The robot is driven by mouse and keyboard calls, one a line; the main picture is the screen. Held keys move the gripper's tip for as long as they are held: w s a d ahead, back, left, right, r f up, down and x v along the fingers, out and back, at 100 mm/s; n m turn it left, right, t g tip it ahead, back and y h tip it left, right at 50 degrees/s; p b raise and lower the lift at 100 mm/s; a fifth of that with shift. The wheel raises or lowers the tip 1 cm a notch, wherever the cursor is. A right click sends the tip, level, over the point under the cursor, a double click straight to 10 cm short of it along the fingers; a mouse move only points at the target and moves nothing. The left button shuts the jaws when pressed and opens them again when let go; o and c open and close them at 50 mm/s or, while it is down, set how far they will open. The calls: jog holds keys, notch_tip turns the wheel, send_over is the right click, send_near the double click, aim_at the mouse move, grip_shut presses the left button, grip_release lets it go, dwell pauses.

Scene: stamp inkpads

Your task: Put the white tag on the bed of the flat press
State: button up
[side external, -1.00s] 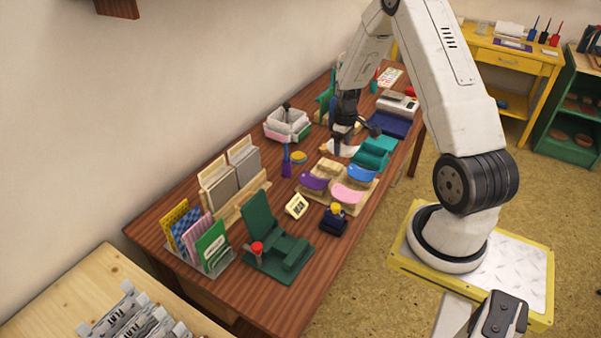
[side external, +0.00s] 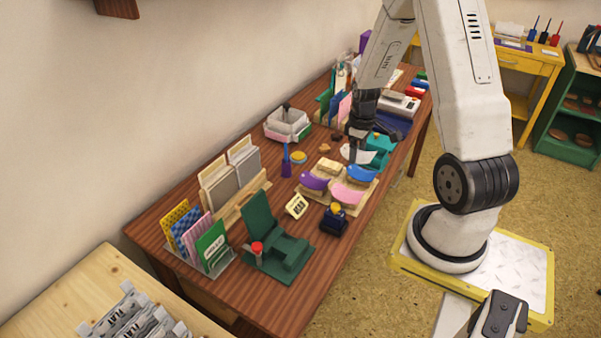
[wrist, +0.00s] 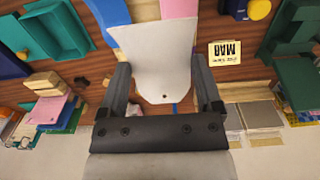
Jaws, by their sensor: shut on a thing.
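The white tag (wrist: 158,50), a pale sheet with rounded corners and a small hole, is between the fingers of my gripper (wrist: 163,80) in the wrist view. My gripper (side external: 359,158) is shut on it and holds it above the table by the teal press (side external: 382,146) in the side view; part of the tag (side external: 367,156) shows there. A dark green press (side external: 278,243) with an upright plate and red knob stands at the near end of the table. I cannot tell for certain which press is the flat one.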

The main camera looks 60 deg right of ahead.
dwell(0.4)
jog(key=w+a+f, duration=0.2)
jog(key=w+a, duration=0.4)
jog(key=a, duration=0.7)
send_over(284, 245)
notch_tip(284, 245, down, 2)
jog(key=shift+f, duration=0.2)
jog(key=shift+f, duration=0.1)
jog(key=shift+f, duration=2.1)
jog(key=shift+f, duration=0.15)
jog(key=shift+f, duration=1.65)
jog(key=shift+f, duration=0.15)
